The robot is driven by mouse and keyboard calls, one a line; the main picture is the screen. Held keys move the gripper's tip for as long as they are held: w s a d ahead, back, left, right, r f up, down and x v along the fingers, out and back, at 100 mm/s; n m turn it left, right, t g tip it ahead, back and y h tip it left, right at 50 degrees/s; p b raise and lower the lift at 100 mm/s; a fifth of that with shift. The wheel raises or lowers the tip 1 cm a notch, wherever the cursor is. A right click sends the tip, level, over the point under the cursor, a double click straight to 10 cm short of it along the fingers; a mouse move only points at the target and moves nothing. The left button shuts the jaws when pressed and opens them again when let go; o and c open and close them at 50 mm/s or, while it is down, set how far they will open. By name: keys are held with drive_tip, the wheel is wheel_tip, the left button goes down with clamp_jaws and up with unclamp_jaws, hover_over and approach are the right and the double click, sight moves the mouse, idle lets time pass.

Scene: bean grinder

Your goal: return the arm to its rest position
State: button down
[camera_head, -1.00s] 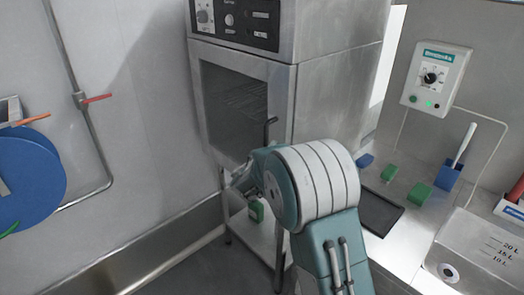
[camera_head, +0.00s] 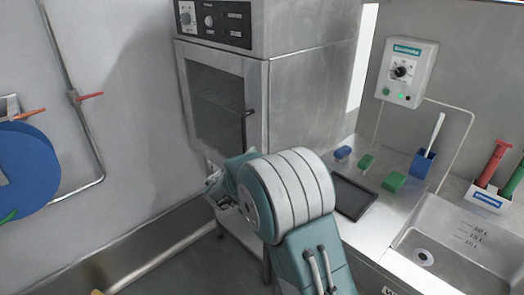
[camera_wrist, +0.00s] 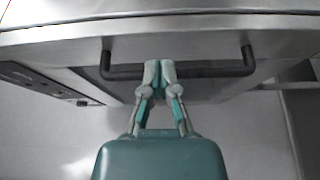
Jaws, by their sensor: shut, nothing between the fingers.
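My arm shows in the head view, bent in front of the steel oven (camera_head: 310,95), with its white-banded joint large in the picture. My gripper (camera_wrist: 158,68) is shut and empty in the wrist view, its two fingertips together. The oven's black bar handle (camera_wrist: 212,69) passes behind the fingertips in that view. I cannot tell whether they touch it. The handle also shows upright at the right edge of the oven door (camera_head: 208,110), which looks closed. In the head view, the fingertips are small and hard to make out left of the arm.
Right of my arm is a steel counter with a dark tray (camera_head: 354,196), green blocks (camera_head: 394,181) and a blue holder (camera_head: 423,163). A sink (camera_head: 440,245) lies further right. A blue disc (camera_head: 30,170) is on the left wall. Floor shows at lower left.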

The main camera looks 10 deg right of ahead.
drive_tip(key=s+d+r+m+g, duration=0.4)
drive_tip(key=s+d+g, duration=0.15)
drive_tip(key=s, duration=0.45)
drive_tip(key=s+d+r+m+g, duration=0.35)
drive_tip(key=s+d, duration=0.35)
drive_tip(key=s, duration=0.4)
drive_tip(key=s+a+f+m+y, duration=0.1)
drive_tip(key=s+a+y, duration=0.3)
drive_tip(key=s, duration=0.7)
drive_tip(key=s+a+f+m+y, duration=0.1)
drive_tip(key=s+a+m+y, duration=0.2)
drive_tip(key=s, duration=0.8)
drive_tip(key=a+y, duration=0.1)
drive_tip(key=y, duration=0.1)
drive_tip(key=shift+f+g+y, duration=0.15)
drive_tip(key=shift+g+y, duration=0.15)
